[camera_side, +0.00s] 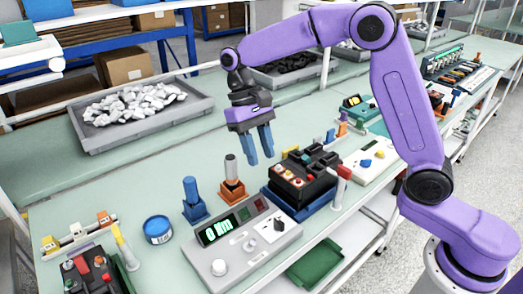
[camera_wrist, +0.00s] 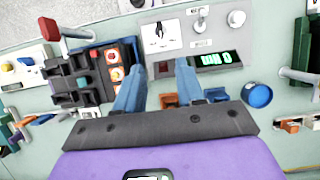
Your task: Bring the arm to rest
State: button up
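My purple gripper (camera_side: 259,158) hangs above the bench with its two blue fingers pointing down. The fingers are apart and nothing is between them, as the wrist view (camera_wrist: 160,66) also shows. A black breaker (camera_side: 305,172) with red and pale buttons sits in a blue base, to the right of and below the fingers. A grey test unit (camera_side: 250,250) with a lit green display and a dial stands in front of it. In the wrist view the breaker (camera_wrist: 85,75) is left of the fingers and the test unit (camera_wrist: 185,35) is beyond them.
A blue holder (camera_side: 194,211) and an orange holder (camera_side: 232,191), each with an upright handle, stand behind the test unit. A blue round tin (camera_side: 158,230) is to the left. A grey tray (camera_side: 143,132) of pale pieces is at the back. Bare bench (camera_side: 190,155) lies between.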

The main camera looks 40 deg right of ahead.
jog(key=s+d+n+t, duration=0.1)
jog(key=s+d+n, duration=0.2)
jog(key=s, duration=0.6)
jog(key=s+d+f+n+t, duration=0.1)
jog(key=s+d+n, duration=0.3)
jog(key=s, duration=0.5)
jog(key=s+d+f+n+t, duration=0.1)
jog(key=s+d+n, duration=0.3)
jog(key=s, duration=0.5)
jog(key=shift+d+f+n+t, duration=0.15)
jog(key=shift+d+n+t, duration=0.05)
jog(key=shift+n+t, duration=0.6)
